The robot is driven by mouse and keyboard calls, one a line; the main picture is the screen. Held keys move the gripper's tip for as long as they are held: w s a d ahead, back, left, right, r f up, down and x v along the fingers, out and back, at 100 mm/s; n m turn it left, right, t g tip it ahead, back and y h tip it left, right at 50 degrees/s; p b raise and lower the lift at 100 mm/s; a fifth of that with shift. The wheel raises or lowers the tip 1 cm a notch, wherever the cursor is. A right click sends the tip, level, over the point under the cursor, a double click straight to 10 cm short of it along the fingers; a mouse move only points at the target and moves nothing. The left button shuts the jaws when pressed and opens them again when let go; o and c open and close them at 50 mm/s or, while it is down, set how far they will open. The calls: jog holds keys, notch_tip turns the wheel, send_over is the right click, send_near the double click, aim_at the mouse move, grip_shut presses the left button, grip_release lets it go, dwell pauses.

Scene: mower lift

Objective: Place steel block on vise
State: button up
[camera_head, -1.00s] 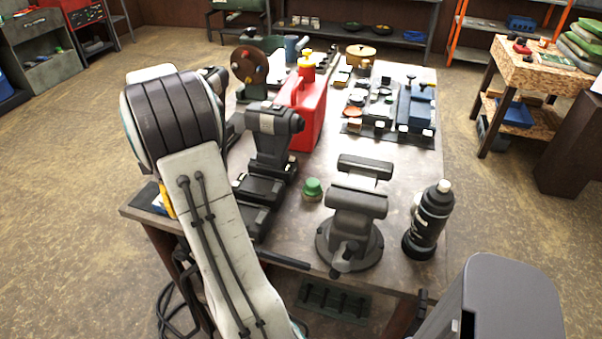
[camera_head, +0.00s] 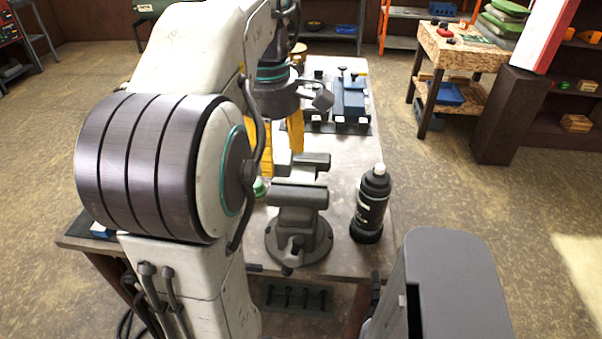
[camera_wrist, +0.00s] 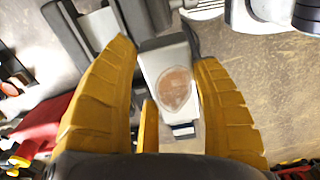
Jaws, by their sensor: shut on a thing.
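The vise (camera_head: 298,222) stands on the workbench near its front edge, with its jaws facing up. My gripper (camera_head: 280,140) has yellow fingers and hangs from above, just behind and above the vise's front jaw. In the wrist view my gripper (camera_wrist: 170,90) is shut on the pale grey steel block (camera_wrist: 158,62), which has a brownish round patch on its face. A pale part of the block (camera_head: 283,163) shows between the fingers in the head view. Grey vise parts lie beyond it in the wrist view. I cannot tell whether the block touches the vise.
A black bottle (camera_head: 371,208) stands on the bench right of the vise. A green-topped item (camera_head: 260,188) is partly hidden left of it. A dark tray with a blue box (camera_head: 350,97) lies farther back.

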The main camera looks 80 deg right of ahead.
jog(key=shift+s+a+r, duration=0.3)
jog(key=shift+s+r, duration=0.05)
jog(key=shift+s, duration=0.25)
jog(key=shift+s+a+r, duration=0.3)
jog(key=shift+s, duration=0.3)
jog(key=p, duration=0.2)
send_over(307, 172)
notch_tip(307, 172, down, 7)
jog(key=shift+r, duration=0.15)
jog(key=shift+f, duration=2.05)
jog(key=shift+f+b, duration=0.25)
jog(key=shift+b, duration=0.15)
jog(key=o, duration=1.2)
jog(key=shift+o, duration=0.2)
jog(key=shift+a, duration=0.1)
